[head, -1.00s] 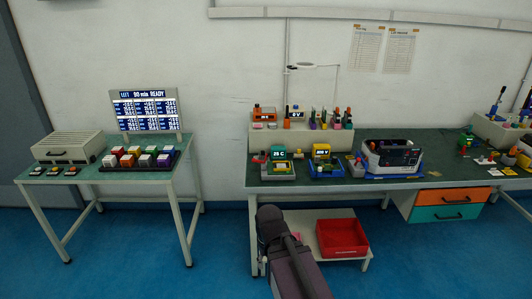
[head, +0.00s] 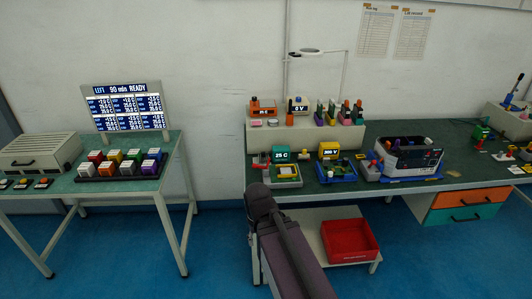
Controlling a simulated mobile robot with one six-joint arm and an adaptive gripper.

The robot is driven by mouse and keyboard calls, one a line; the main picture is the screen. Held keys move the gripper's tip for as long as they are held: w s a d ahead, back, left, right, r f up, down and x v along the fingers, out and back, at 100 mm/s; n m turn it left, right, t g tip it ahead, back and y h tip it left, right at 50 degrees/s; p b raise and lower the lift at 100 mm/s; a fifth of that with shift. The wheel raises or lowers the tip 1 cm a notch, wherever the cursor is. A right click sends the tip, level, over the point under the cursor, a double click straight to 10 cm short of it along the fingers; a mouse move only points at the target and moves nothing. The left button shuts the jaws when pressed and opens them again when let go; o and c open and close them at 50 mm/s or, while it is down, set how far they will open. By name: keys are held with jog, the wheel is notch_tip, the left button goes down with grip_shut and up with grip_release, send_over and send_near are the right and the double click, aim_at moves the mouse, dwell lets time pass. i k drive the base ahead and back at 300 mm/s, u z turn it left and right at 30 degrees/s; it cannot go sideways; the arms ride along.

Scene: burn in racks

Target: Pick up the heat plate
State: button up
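A small station with a green display reading "25 C" (head: 281,155) stands at the left end of the long green bench (head: 400,195). A light plate-like base with a yellow-green patch (head: 286,171) sits just in front of the display. It may be the heat plate, but it is too small to tell for certain. My dark arm rises in the foreground, below and in front of this station. My gripper cannot be made out in this view, and nothing held can be seen.
A blue-based station reading "300 V" (head: 329,151) and a white-and-dark machine (head: 408,158) stand to the right. A red bin (head: 348,241) sits on the low shelf. A separate table (head: 105,184) with coloured blocks and a screen (head: 128,106) is at left. Open blue floor lies between.

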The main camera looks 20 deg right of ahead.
aim_at(262, 160)
jog(key=z, duration=0.05)
jog(key=i, duration=0.95)
jog(key=z, duration=0.95)
